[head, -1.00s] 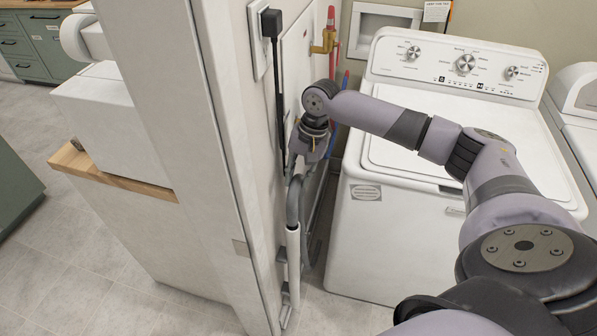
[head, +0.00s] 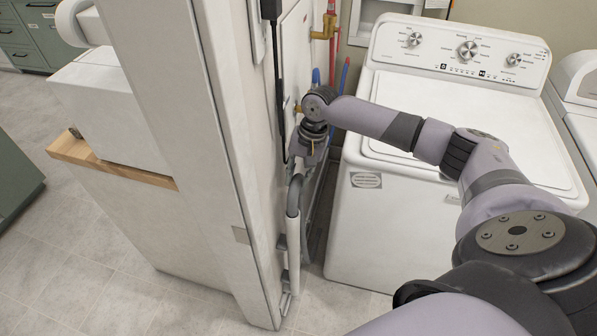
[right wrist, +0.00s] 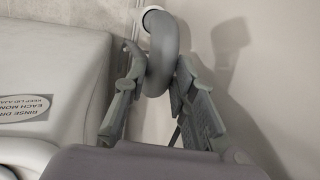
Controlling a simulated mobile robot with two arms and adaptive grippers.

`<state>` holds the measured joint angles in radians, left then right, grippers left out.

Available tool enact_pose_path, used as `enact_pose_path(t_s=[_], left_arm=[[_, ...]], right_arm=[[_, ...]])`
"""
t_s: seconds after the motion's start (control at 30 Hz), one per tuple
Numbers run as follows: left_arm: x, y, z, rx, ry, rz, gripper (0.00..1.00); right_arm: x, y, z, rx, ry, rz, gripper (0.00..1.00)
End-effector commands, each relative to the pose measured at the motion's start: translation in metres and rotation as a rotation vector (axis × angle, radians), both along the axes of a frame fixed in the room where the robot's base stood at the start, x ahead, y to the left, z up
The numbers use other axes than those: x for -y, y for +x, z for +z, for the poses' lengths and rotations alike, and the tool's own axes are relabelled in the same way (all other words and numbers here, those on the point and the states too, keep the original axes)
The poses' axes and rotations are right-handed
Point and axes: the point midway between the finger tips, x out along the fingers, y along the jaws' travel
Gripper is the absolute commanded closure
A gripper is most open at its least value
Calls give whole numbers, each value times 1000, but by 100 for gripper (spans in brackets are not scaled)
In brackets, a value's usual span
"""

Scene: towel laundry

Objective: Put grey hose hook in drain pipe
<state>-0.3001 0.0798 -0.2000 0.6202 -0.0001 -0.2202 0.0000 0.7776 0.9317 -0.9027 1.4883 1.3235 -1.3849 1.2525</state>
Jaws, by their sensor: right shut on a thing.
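The grey hose hook (head: 295,193) is in my right gripper (head: 299,166), beside the wall panel. In the right wrist view the two fingers of the right gripper (right wrist: 160,70) close on both sides of the curved hose hook (right wrist: 162,48). The white drain pipe (head: 293,252) stands upright on the wall, below the gripper. The hook's lower end is at the pipe's top in the head view. In the right wrist view the hook meets the white pipe rim (right wrist: 150,11); how deep it sits is hidden. My left gripper is not in view.
A white washing machine (head: 345,235) stands right of the pipe, with a narrow gap to the wall panel (head: 255,190). A black cord (head: 279,100) and red and blue hoses (head: 342,85) hang near the gripper. Grey tiled floor (head: 330,310) is free in front.

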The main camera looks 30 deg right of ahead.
Motion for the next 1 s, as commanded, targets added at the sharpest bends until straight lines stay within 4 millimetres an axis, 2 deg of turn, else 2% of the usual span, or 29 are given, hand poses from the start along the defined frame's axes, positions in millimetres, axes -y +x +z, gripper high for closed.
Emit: enact_pose_path(t_s=[0.7,1.0], left_arm=[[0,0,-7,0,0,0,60],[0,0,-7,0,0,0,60]], right_arm=[[0,1,-35,1,1,0,100],[0,0,-38,2,1,0,100]])
